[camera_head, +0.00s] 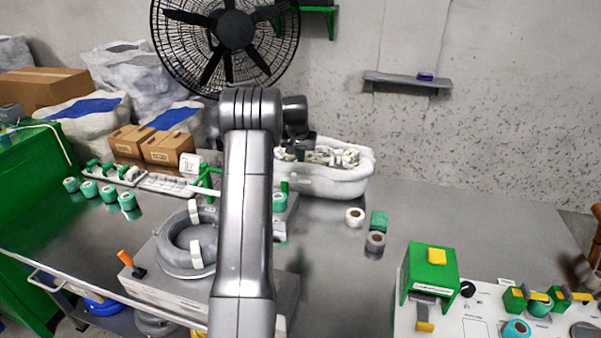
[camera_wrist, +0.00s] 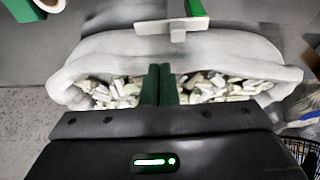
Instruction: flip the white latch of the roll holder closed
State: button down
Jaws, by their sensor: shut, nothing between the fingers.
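In the wrist view a white latch-like bar (camera_wrist: 172,27) lies crosswise near the top, with a small grey block at its middle and a green post (camera_wrist: 197,9) beside it. It appears to belong to the roll holder, whose green frame (camera_head: 209,181) partly shows left of my arm in the head view; the rest is hidden behind the arm. My gripper (camera_wrist: 159,80) has its green fingers together and empty.
The white bin (camera_head: 334,183) of pale scraps stands at the table's back. A grey cable coil (camera_head: 172,250) lies on a box left of my arm. Small rolls (camera_head: 355,216) stand right of it. A green press (camera_head: 431,272) is at the right front. The table (camera_head: 470,215) behind is clear.

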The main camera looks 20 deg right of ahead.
aim_at(302, 181)
jog(key=p+x, duration=0.1)
jog(key=x, duration=0.9)
jog(key=shift+p, duration=0.4)
jog(key=shift+s+a+m+b, duration=0.15)
jog(key=shift+s+m+b, duration=0.2)
jog(key=shift+m+b, duration=0.5)
jog(key=s+m+b, duration=0.1)
jog(key=a+m+g+h+b, duration=0.1)
jog(key=m+b, duration=0.1)
jog(key=shift+s+f+b, duration=0.2)
jog(key=shift+s+b, duration=0.1)
jog(key=shift+s, duration=0.05)
jog(key=a+m+g, duration=0.1)
jog(key=a+m, duration=0.1)
jog(key=m, duration=0.2)
jog(key=s+a+m+g+b, duration=0.1)
jog(key=a+m, duration=0.1)
jog(key=m, duration=0.2)
jog(key=s+a+m+g+b, duration=0.1)
jog(key=a+m+g, duration=0.1)
jog(key=m, duration=0.3)
jog(key=shift+a+r, duration=0.25)
jog(key=shift+a, duration=0.05)
jog(key=shift+w+a+m, duration=0.1)
jog(key=shift+a+m, duration=0.15)
jog(key=shift+a, duration=0.2)
